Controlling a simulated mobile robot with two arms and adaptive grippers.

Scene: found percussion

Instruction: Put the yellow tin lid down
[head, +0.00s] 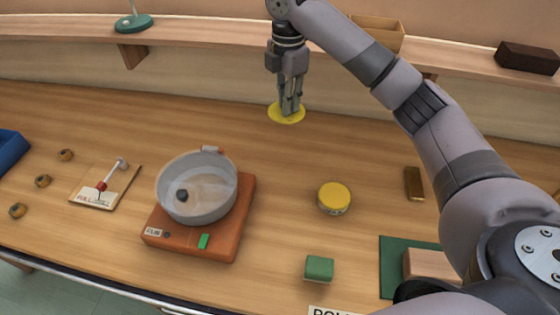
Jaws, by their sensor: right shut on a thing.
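A flat yellow tin lid (275,115) is at the tips of my right gripper (289,106), which points down and is shut on it. The lid lies flat, near the back of the wooden table; I cannot tell whether it touches the table top. The fingers cover part of the lid's middle. A round tin with a yellow top (334,195) stands on the table to the right of the lid and nearer me. My left gripper is not in view.
A clear pot (186,212) stands on an orange unit (236,225) at centre left. A green block (319,268), green mat (390,258) and brass-coloured block (414,184) lie to the right. A shelf (200,43) runs behind. The table around the lid is clear.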

